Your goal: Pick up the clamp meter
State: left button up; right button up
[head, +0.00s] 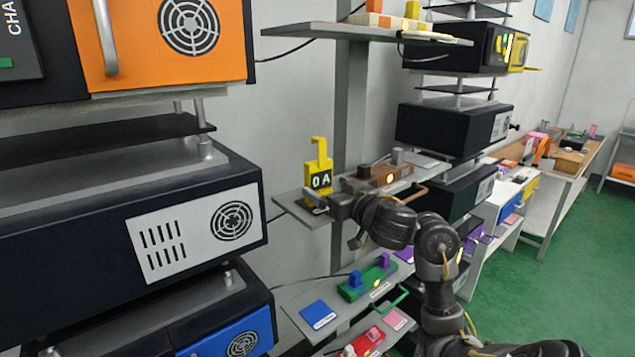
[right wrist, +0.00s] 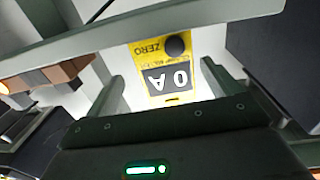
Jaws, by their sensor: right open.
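The clamp meter (head: 320,181) is yellow with a black "0 A" display and a hook-shaped jaw on top. It stands upright on the middle grey shelf (head: 288,205) in the head view. My right gripper (head: 318,203) is at the meter's lower part, and its arm comes in from the right. In the right wrist view the meter (right wrist: 157,53) appears upside down, between the two spread fingers of my open right gripper (right wrist: 163,78). I cannot tell whether a finger touches it. My left gripper is not in view.
A brown block fixture (head: 385,177) with a lit lamp sits right of the meter on the same shelf. A lower shelf holds a green fixture (head: 367,283) and a blue plate (head: 318,314). Black equipment boxes (head: 150,235) stand at left. An upper shelf (head: 350,32) hangs above.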

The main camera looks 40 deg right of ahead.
aim_at(322, 185)
jog(key=shift+w+r, duration=0.1)
jog(key=w, duration=0.5)
jog(key=shift+a+f+b, duration=0.25)
jog(key=shift+b, duration=0.05)
jog(key=shift+s+d+r, duration=0.1)
jog(key=shift+s, duration=0.1)
jog(key=shift+c, duration=0.7)
jog(key=shift+w, duration=0.1)
jog(key=c, duration=0.7)
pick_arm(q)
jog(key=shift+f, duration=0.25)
pick_arm(e)
jog(key=c, duration=0.4)
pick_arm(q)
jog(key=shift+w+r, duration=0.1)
pick_arm(e)
jog(key=shift+o, duration=0.2)
jog(key=shift+r, duration=0.1)
